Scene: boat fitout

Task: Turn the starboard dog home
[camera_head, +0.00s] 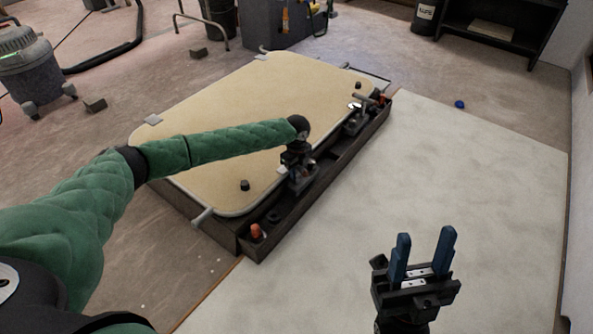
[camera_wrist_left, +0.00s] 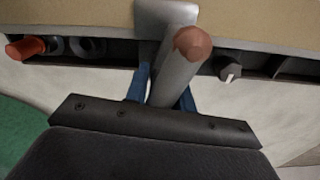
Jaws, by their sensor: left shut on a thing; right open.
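A tan hatch panel (camera_head: 255,100) lies in a dark frame. My left gripper (camera_head: 300,182) is at the panel's right-hand long edge. In the left wrist view my left gripper (camera_wrist_left: 166,90) has its blue fingers shut on a dog handle (camera_wrist_left: 177,75), a grey bar with a copper-brown end. The handle comes from a grey plate (camera_wrist_left: 165,14) at the panel edge. I cannot tell from a label whether it is the starboard dog; in the head view the gripper mostly hides it. My right gripper (camera_head: 424,258) is open and empty over the pale floor.
A trough (camera_head: 325,185) along the panel holds an orange plug (camera_head: 256,231) and small dark parts. A light bar (camera_head: 202,216) sticks out at the near corner, and another fitting (camera_head: 362,100) sits at the far end. The pale floor (camera_head: 470,170) on the right is mostly clear.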

